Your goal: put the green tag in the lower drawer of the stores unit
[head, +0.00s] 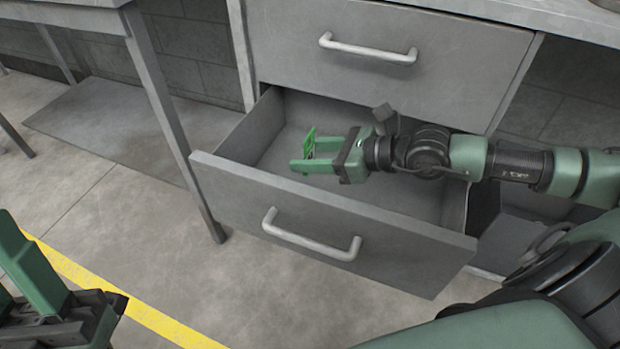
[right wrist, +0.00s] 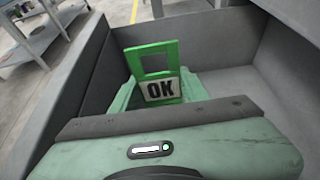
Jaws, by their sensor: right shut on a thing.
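The lower drawer (head: 340,213) of the grey stores unit is pulled open, and its inside looks empty in the part that shows. My right gripper (head: 302,156) is over the open drawer, shut on the green tag (head: 309,142). In the right wrist view the tag (right wrist: 152,62) stands upright between the fingers, with a white "OK" label and a square opening above it. The drawer walls (right wrist: 80,85) rise around it in that view. My left gripper (head: 60,290) is at the lower left edge of the head view, partly cut off; its fingertips are not clear.
The upper drawer (head: 390,50) is shut, with a bar handle (head: 367,48). A grey table with metal legs (head: 170,115) stands close to the left of the open drawer. A yellow floor line (head: 130,300) runs across the lower left. The floor in front is clear.

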